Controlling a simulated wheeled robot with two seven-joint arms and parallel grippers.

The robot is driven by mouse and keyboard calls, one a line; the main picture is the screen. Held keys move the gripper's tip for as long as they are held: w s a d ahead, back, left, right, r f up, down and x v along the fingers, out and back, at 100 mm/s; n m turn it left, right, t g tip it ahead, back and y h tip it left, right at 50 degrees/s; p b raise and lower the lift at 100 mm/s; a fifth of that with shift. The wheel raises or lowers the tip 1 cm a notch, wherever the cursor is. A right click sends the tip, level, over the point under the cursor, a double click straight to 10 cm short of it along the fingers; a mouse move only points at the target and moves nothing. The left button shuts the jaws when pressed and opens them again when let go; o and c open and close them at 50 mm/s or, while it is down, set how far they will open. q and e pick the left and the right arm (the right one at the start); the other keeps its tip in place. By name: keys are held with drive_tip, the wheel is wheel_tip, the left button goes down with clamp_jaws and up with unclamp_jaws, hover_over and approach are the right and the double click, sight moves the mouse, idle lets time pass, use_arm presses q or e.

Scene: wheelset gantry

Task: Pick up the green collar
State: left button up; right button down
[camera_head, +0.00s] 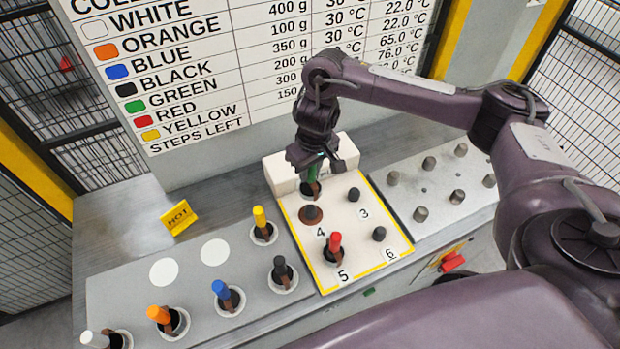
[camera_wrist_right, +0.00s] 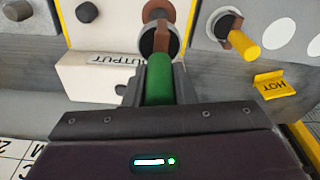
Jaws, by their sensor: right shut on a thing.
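The green collar (camera_head: 312,174) has an upright green handle above a dark ring with a brown part. It is at the back left of the white numbered panel (camera_head: 396,245). My right gripper (camera_head: 316,163) comes down on it from above and is shut on the green handle. In the right wrist view, the green handle (camera_wrist_right: 160,78) sits between the fingers of my right gripper (camera_wrist_right: 159,95). I cannot tell whether the ring touches the panel. My left gripper is not in view.
A red-handled collar (camera_head: 334,243) stands on the panel near label 5, with bare pegs around it. Yellow (camera_head: 260,217), black (camera_head: 281,268), blue (camera_head: 221,290), orange (camera_head: 160,315) and white (camera_head: 95,340) collars stand on the left plate. A white OUTPUT block (camera_wrist_right: 92,75) is beside the gripper.

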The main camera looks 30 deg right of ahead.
wheel_tip(320, 180, up, 14)
idle(1.1)
drive_tip(key=shift+f, duration=0.15)
idle(1.1)
